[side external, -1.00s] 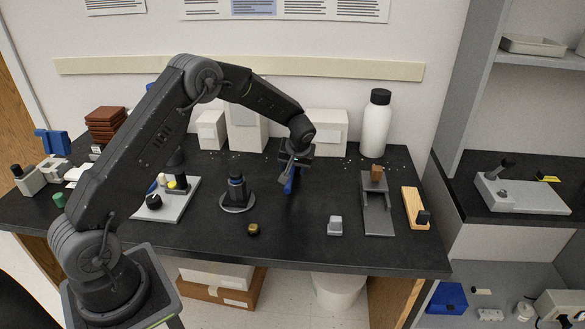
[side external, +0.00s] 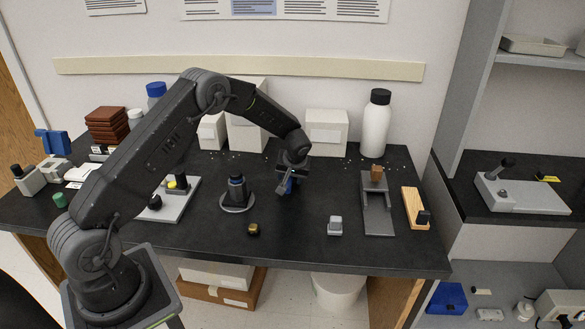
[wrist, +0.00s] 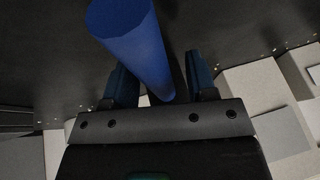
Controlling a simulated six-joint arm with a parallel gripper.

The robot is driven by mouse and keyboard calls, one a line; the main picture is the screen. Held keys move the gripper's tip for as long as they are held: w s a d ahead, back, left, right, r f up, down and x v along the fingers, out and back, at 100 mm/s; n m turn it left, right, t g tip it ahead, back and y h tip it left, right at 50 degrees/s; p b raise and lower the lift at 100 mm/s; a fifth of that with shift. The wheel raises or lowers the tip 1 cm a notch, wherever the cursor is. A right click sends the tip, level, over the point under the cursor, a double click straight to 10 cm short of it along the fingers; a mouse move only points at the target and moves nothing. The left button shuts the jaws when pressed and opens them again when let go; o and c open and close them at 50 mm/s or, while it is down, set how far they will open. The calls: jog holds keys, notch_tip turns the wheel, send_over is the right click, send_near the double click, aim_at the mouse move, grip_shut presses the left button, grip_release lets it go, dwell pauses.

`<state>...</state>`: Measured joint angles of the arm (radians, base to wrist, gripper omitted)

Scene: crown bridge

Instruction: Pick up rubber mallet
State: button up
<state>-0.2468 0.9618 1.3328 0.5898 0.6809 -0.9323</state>
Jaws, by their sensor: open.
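My gripper (side external: 287,186) is low over the middle of the black bench, with its jaws open. In the wrist view, a smooth blue cylinder (wrist: 132,38) reaches from the top edge down between the two fingers of my gripper (wrist: 158,70). Space shows between it and the right finger; I cannot tell whether it touches the left one. It may be the handle of the rubber mallet, but no mallet head can be made out. In the side view, my gripper hides most of what is under it.
A dark post on a round base (side external: 237,193) stands left of my gripper. A small brass piece (side external: 253,229) and a grey block (side external: 335,226) lie nearer the front. A grey fixture (side external: 377,205) stands right. White boxes (side external: 326,132) and a white bottle (side external: 375,128) line the back.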

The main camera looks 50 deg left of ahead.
jog(key=shift+f, duration=0.15)
grip_shut()
dwell(0.5)
